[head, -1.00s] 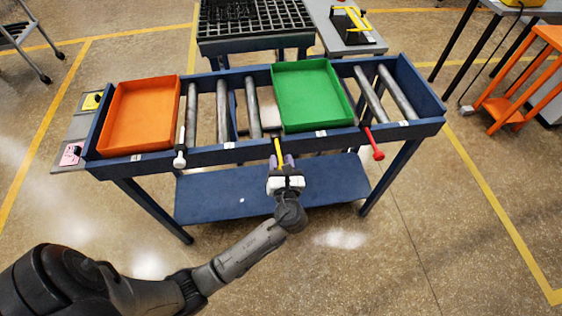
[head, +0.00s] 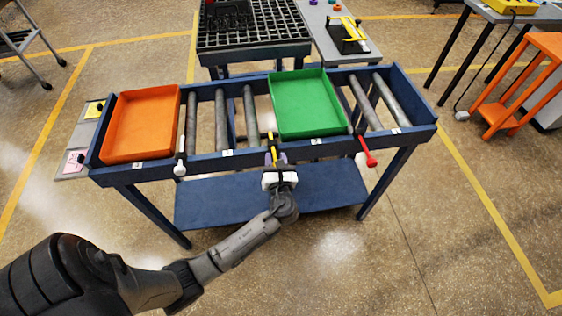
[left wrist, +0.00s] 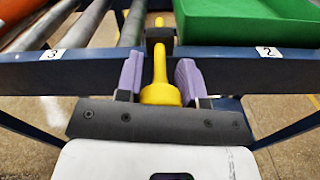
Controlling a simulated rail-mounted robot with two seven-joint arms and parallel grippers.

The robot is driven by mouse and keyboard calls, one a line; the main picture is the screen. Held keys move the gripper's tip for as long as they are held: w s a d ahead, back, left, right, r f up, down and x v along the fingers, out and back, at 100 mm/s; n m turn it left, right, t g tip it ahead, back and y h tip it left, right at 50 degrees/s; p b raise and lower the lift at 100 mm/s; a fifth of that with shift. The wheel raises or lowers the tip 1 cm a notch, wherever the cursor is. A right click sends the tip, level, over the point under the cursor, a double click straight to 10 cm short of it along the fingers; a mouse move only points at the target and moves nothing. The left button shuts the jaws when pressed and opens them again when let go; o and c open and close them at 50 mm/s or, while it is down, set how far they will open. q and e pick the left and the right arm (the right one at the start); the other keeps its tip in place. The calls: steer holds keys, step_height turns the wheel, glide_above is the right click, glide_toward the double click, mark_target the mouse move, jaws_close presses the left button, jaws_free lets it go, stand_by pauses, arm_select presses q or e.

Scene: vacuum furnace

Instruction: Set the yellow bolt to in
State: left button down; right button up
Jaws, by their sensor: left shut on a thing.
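The yellow bolt (head: 270,147) is at the front rail (head: 215,157) of the blue roller table, between the rollers and the green tray. In the left wrist view the bolt (left wrist: 160,66) runs through a black bracket (left wrist: 160,34), and its tip shows on the roller side beyond it. My left gripper (head: 277,161) is at the near side of the rail. Its purple fingers (left wrist: 160,84) are shut on the bolt's thick knob (left wrist: 160,95). The fingers partly hide the knob in the head view. My right gripper is not in view.
An orange tray (head: 120,157) and a green tray (head: 312,132) sit on the rollers. A white bolt (head: 180,165) and a red bolt (head: 366,150) stand at the same rail. A blue shelf (head: 220,205) lies below. Open floor surrounds the table's front.

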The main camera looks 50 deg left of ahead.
arm_select(q)
steer(key=c, duration=0.7)
jaws_free()
steer(key=shift+c, duration=0.2)
steer(key=shift+s+d, duration=0.1)
steer(key=p+v, duration=0.1)
steer(key=v, duration=1.2)
steer(key=shift+s+d, duration=0.2)
